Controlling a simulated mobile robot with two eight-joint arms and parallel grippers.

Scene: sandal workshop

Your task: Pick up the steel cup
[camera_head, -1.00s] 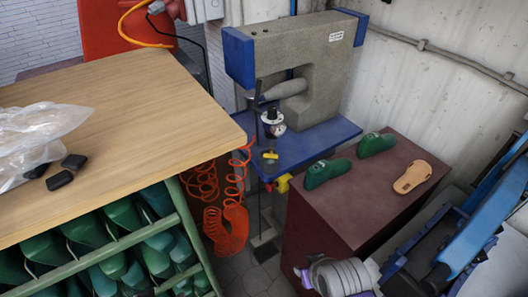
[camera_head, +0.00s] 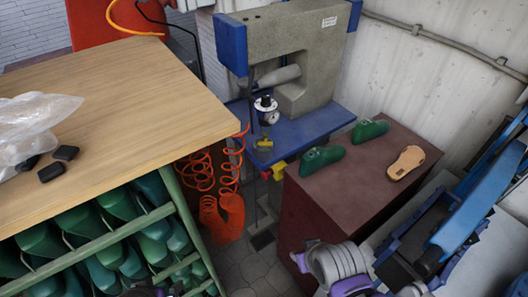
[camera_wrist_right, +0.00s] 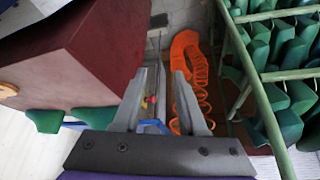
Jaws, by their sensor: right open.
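I see no steel cup in either view. My right gripper (camera_wrist_right: 164,88) is open and empty in the right wrist view, its two grey fingers apart. Beyond the fingers are an orange coiled hose (camera_wrist_right: 188,95) and floor. In the head view my right arm shows at the bottom, in front of the dark red cabinet (camera_head: 335,205); its fingers cannot be made out there. A small dark and purple part of mine shows at the bottom left edge, but no left gripper fingers are seen.
A wooden-topped table (camera_head: 130,95) with a plastic bag (camera_head: 35,125) and dark blocks stands left, over racks of green lasts (camera_head: 75,230). A grey press (camera_head: 290,40) stands behind. Green lasts (camera_head: 322,158) and a tan sole (camera_head: 406,162) lie on the cabinet. Blue machinery (camera_head: 475,210) is at right.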

